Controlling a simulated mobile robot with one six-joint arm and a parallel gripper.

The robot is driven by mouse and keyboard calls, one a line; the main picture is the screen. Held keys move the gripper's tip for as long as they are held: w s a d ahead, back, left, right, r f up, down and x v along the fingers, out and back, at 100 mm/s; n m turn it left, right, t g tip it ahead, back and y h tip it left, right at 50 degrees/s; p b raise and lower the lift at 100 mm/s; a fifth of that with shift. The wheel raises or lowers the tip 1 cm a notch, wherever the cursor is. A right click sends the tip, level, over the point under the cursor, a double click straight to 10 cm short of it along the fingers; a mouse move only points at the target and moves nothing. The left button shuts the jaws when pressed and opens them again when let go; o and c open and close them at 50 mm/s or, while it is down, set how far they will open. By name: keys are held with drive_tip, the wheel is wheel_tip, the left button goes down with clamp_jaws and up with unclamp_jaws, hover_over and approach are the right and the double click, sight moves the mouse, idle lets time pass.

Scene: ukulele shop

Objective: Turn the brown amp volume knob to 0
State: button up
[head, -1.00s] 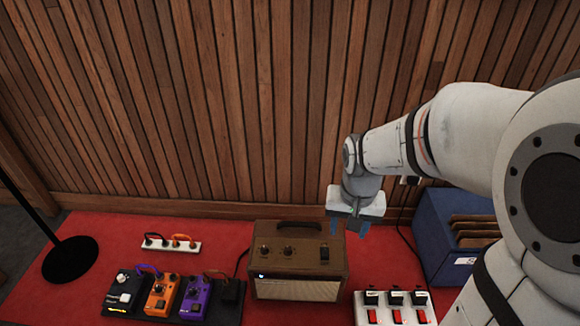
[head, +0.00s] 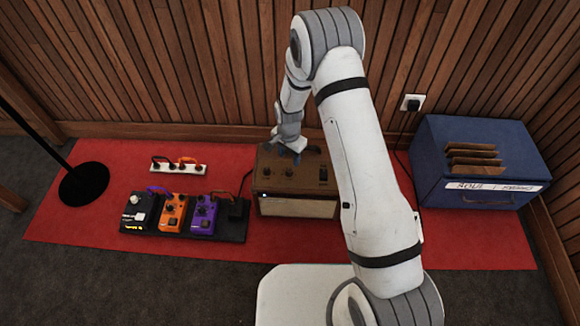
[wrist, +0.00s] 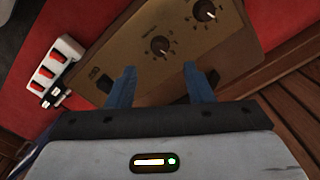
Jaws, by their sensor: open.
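The brown amp (head: 264,188) stands on the red mat, partly behind my arm in the head view. In the wrist view its tan top panel (wrist: 130,52) carries two dark knobs with pale pointers: one near the middle (wrist: 160,46) and one farther up and right (wrist: 205,11). Their printed labels are too small to read, so I cannot tell which is volume. My gripper (head: 296,157) is over the amp's top, and its two blue fingers (wrist: 163,76) are apart with nothing between them. The middle knob lies just beyond the fingertips in the wrist view.
A pedalboard (head: 232,234) with orange and purple pedals lies left of the amp. A white power strip (head: 180,167) lies behind it. A blue crate (head: 450,155) stands at the right. In the wrist view, a white box with red switches (wrist: 58,68) is at the left.

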sight(289, 171)
wheel_tip(289, 171, down, 7)
drive_tip(key=b, duration=0.2)
drive_tip(key=shift+f+b, duration=0.2)
drive_tip(key=shift+b, duration=0.2)
drive_tip(key=c, duration=0.9)
drive_tip(key=shift+d, duration=0.25)
drive_tip(key=shift+c, duration=0.4)
drive_tip(key=shift+s+a, duration=0.1)
drive_tip(key=shift+a, duration=0.1)
